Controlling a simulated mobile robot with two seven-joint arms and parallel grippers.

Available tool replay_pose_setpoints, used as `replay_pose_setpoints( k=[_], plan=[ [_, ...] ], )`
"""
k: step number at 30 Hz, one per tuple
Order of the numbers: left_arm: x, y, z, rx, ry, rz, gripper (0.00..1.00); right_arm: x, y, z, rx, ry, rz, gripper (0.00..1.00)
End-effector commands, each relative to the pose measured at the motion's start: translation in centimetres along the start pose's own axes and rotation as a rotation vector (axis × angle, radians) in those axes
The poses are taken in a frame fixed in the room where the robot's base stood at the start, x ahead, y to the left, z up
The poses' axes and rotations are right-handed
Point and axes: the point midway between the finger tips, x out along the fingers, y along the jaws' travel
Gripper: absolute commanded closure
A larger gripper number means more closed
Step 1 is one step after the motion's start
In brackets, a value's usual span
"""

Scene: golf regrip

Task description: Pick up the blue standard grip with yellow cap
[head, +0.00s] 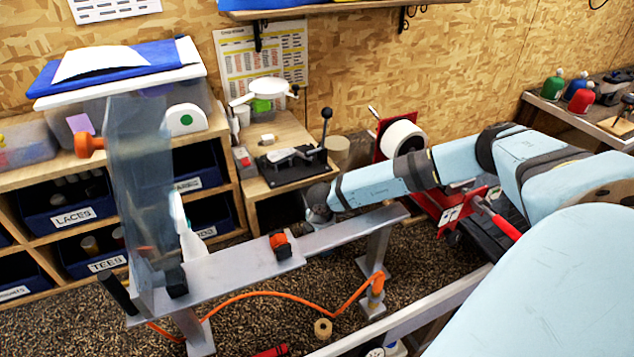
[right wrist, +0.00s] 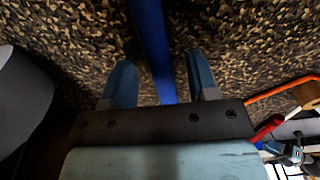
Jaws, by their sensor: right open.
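In the right wrist view, a long blue bar (right wrist: 151,35), which looks like the blue standard grip, runs from the top edge down between the fingers of my right gripper (right wrist: 159,61). The gripper is open, with one finger on each side of the bar and gaps showing. The bar's lower end is hidden behind the gripper body. No yellow cap shows. In the head view my right arm reaches in from the right to the metal rail; its gripper fingers and the blue grip cannot be made out there. My left gripper is not in view.
A grey metal rail stand (head: 235,262) with a translucent shield (head: 139,170) stands ahead. An orange hose (head: 262,295) hangs below it. Behind are a shelf with labelled blue bins (head: 70,216) and a bench with a black press (head: 290,165). A red machine (head: 440,207) stands under my arm.

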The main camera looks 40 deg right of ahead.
Motion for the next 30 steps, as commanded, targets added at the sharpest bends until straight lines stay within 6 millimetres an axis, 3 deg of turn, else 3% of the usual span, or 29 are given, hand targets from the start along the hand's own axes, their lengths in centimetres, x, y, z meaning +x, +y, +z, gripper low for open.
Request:
replay_pose_setpoints(
  k=[10,16,30],
  plan=[
    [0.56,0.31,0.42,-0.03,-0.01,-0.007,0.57,0.96,-0.01,0.01,0.0,0.0,0.0,0.48],
    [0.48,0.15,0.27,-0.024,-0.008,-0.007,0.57,0.94,-0.02,0.01,0.0,0.0,0.0,0.93],
    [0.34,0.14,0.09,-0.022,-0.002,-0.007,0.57,0.53,0.0,0.02,0.0,0.001,0.0,0.94]
  ],
)
